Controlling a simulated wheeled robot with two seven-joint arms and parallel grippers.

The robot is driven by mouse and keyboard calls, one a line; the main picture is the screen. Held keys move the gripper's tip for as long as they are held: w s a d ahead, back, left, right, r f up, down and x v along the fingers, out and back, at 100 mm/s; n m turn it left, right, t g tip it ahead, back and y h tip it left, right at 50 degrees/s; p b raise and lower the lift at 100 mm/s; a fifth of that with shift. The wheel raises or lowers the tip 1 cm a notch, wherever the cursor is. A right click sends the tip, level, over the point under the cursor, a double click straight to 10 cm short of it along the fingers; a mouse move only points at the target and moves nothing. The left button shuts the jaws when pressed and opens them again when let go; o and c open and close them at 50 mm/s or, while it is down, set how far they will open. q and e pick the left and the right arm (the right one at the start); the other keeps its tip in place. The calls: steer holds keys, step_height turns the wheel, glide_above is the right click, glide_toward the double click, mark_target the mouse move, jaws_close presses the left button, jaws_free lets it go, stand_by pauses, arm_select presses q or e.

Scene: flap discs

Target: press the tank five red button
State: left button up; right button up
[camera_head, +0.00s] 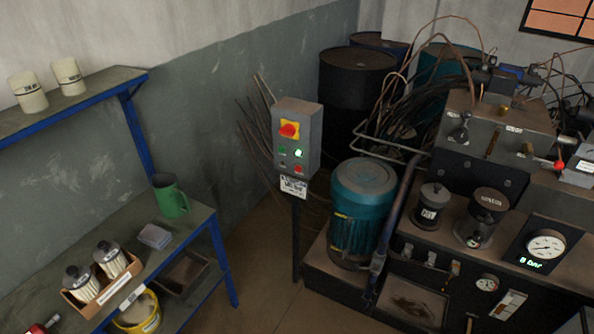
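A grey control box (297,140) stands on a dark post in the middle of the view. Its front has a large red knob on a yellow plate (289,129) at the top. Below are a green button (282,150), a lit whitish-green button (298,153), a small dark button (282,165) and a small red button (298,169). A white label plate (293,187) hangs under the box; its text is too small to read, so I cannot tell which tank it names. Neither of my grippers is in view.
A blue-framed bench (185,237) at left holds a green jug (170,196) and filters in a cardboard box (101,285). A teal motor (362,210) and a hydraulic unit with a gauge (545,247) fill the right. Dark drums (352,90) stand behind. Floor shows between bench and post.

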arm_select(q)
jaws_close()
